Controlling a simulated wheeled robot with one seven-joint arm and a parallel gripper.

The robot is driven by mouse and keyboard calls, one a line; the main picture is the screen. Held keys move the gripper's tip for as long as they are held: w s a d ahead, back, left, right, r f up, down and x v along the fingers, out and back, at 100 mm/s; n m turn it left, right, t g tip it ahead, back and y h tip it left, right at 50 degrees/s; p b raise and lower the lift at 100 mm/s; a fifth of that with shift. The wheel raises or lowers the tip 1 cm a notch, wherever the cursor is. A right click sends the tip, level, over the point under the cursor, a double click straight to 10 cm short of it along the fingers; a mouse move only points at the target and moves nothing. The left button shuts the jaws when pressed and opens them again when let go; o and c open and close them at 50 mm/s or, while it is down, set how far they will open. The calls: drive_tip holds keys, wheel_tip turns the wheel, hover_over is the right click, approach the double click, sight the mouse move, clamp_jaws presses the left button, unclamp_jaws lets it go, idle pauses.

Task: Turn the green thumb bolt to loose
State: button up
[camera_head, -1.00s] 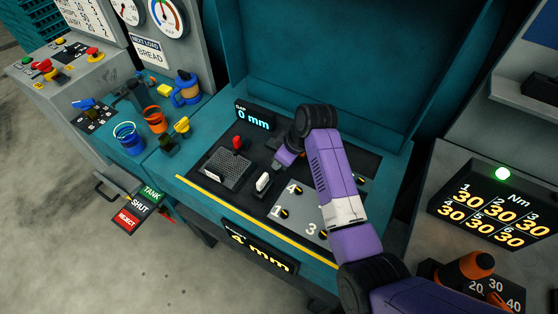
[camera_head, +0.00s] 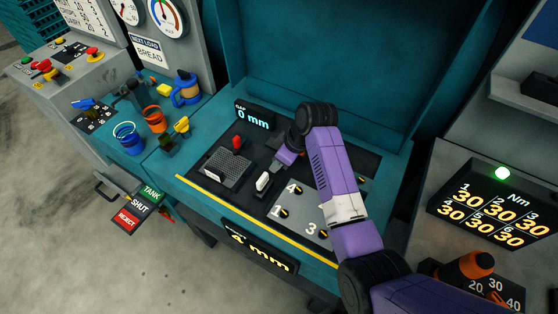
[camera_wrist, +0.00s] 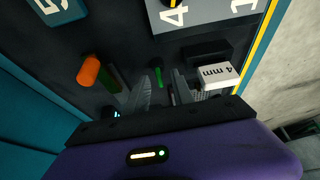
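The green thumb bolt (camera_wrist: 158,74) shows as a small green upright piece on the dark panel in the wrist view. My gripper (camera_wrist: 162,81) points down at it, with one finger on each side and gaps visible between. The gripper is open, and I see no contact with the bolt. In the head view my gripper (camera_head: 284,160) is low over the dark panel, behind the white block. The bolt cannot be made out there.
An orange knob (camera_wrist: 88,70) stands left of the fingers in the wrist view. A white block marked 4 mm (camera_wrist: 216,76) stands close on the right. A red knob (camera_head: 237,143) and a numbered plate (camera_head: 300,210) flank the area.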

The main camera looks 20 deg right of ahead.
drive_tip(key=b+v, duration=0.1)
drive_tip(key=v, duration=0.6)
drive_tip(key=shift+r, duration=0.35)
